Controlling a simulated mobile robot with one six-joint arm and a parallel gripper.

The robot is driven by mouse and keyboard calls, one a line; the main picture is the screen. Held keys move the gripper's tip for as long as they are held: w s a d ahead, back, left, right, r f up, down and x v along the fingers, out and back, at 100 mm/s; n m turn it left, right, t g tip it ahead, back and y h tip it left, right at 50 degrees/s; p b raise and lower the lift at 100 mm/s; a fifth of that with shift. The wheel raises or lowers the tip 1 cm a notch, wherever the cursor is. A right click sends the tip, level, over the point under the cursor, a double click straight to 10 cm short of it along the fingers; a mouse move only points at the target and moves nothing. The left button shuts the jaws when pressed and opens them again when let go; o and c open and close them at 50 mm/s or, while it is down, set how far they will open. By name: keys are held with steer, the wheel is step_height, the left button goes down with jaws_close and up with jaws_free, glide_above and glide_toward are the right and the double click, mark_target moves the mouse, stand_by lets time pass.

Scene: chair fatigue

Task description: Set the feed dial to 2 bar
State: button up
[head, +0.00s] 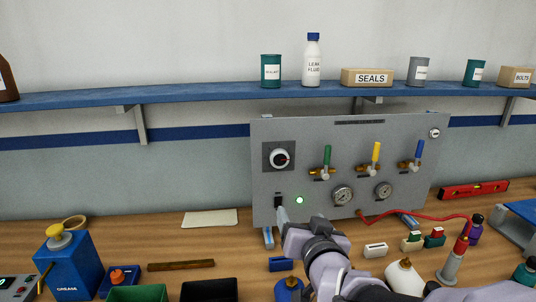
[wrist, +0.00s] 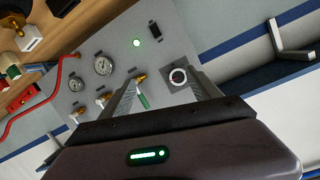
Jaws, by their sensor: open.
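The feed dial (head: 280,159) looks like a black knob in a white ring on a dark square plate, at the upper left of the grey panel (head: 350,133). A small reddish mark shows on its right side; the scale is too small to read. In the wrist view the dial (wrist: 178,77) appears between the finger ends, nearer the right finger. My gripper (wrist: 165,79) is open and empty, with the panel beyond it. In the head view my gripper (head: 281,213) is below the dial, in front of the panel's lower left, apart from the dial.
Green, yellow and blue valve levers (head: 376,153) and two gauges (head: 343,195) are right of the dial. A green lamp (head: 299,200) is lit. A red hose (head: 420,220) runs along the panel's foot. A blue grease can (head: 70,265) and bins stand on the bench at left.

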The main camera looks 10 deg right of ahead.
step_height(320, 180, up, 3)
steer(key=w+a+n+t+p, duration=0.1)
steer(key=w+t, duration=0.1)
steer(key=t, duration=0.1)
steer(key=p, duration=0.6)
glide_toward(280, 162)
steer(key=shift+y, duration=0.3)
steer(key=w, duration=0.8)
steer(key=shift+w+d+r, duration=0.1)
steer(key=shift+w+r, duration=0.1)
steer(key=c, duration=1.4)
steer(key=shift+n+b, duration=0.4)
steer(key=shift+b, duration=0.05)
